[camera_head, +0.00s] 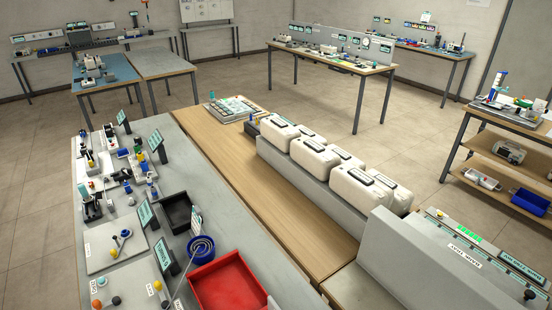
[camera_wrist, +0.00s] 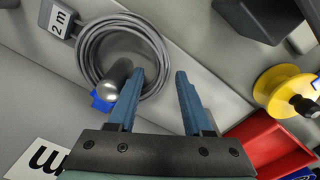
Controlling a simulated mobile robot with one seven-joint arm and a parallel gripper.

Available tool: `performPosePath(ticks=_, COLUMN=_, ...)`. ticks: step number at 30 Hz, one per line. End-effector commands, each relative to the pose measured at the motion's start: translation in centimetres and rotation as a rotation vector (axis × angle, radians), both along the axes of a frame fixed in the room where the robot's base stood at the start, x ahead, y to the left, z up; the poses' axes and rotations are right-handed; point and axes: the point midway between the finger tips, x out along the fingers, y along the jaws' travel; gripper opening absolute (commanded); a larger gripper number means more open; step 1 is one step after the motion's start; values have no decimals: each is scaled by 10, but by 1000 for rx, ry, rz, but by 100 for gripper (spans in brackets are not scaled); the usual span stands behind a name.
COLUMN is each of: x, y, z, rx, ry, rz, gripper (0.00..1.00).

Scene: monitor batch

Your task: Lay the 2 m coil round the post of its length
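In the wrist view a grey cable coil (camera_wrist: 88,62) with a "2 m" tag (camera_wrist: 60,20) fills the upper left. A post with a round silver top (camera_wrist: 108,90) and a blue part (camera_wrist: 99,102) shows at the coil's lower-left edge. I cannot tell whether the coil lies around it or is apart in height. My gripper (camera_wrist: 160,75) is open. Its left finger overlaps the coil and the coil's right side shows between the fingertips. In the head view I cannot make out my gripper.
A red tray (camera_wrist: 268,135) and a yellow spool-like part (camera_wrist: 285,85) lie right of my gripper. A white label with "m" (camera_wrist: 40,158) is at lower left. The head view shows the red tray (camera_head: 228,285), a black tray (camera_head: 178,211) and several small fixtures crowding the bench.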

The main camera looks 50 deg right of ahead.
Motion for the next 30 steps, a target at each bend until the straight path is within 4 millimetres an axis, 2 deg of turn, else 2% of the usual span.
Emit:
performPosePath(ticks=9, x=0, y=0, z=0, rx=1, ry=0, rz=0, gripper=55)
performPosePath(ticks=14, x=1, y=0, z=11, rx=0, ry=-2, rz=0, gripper=55)
performPosePath(ticks=30, x=1, y=0, z=109, rx=-2, ry=-4, rz=0, gripper=55)
